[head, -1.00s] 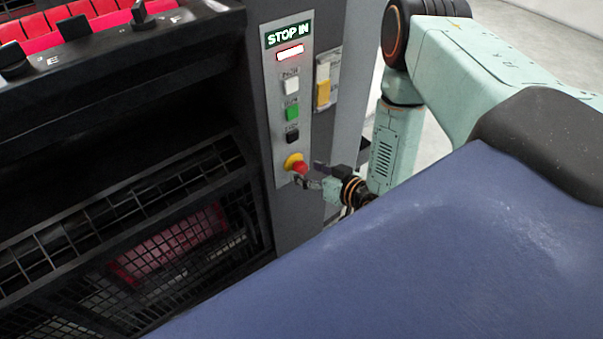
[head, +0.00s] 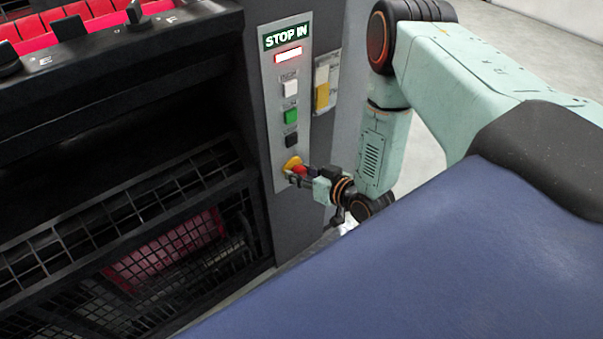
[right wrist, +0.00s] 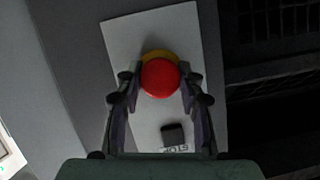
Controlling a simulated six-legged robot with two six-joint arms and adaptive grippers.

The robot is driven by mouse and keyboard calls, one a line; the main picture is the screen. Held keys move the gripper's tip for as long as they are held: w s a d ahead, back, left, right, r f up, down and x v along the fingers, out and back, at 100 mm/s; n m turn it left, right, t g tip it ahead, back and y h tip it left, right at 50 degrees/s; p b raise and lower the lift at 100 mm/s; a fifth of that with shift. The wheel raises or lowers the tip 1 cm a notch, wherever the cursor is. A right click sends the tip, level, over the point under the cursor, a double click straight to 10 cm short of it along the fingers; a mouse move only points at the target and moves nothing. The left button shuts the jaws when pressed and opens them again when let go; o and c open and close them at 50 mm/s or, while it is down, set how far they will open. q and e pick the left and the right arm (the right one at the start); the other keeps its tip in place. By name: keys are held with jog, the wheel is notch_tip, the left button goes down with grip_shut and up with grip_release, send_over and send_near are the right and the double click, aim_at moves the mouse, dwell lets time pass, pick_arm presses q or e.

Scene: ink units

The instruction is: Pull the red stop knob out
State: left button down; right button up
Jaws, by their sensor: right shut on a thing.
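The red stop knob (head: 299,170) sits on a yellow collar (head: 292,162) low on a light grey control panel (head: 277,130). A sign reading "STOP IN" (head: 286,36) is at the panel's top, with a lit red bar below it. My right gripper (head: 298,177) reaches the knob from the right. In the right wrist view the red knob (right wrist: 160,78) lies between the two fingers, which are shut on its sides. The knob hides most of the collar there. My left gripper is not in view.
White (head: 290,88), green (head: 291,115) and black (head: 291,139) buttons stand above the knob. A yellow switch (head: 322,95) is to the right. The dark machine with a mesh guard (head: 120,255) fills the left. My blue body covers the lower right.

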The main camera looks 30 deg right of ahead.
grip_shut()
jog(key=shift+s, duration=0.1)
jog(key=shift+s+f+p, duration=0.15)
jog(key=shift+s+p, duration=0.4)
jog(key=shift+s, duration=0.3)
jog(key=o, duration=0.7)
grip_release()
jog(key=shift+s, duration=0.1)
jog(key=shift+o, duration=0.6)
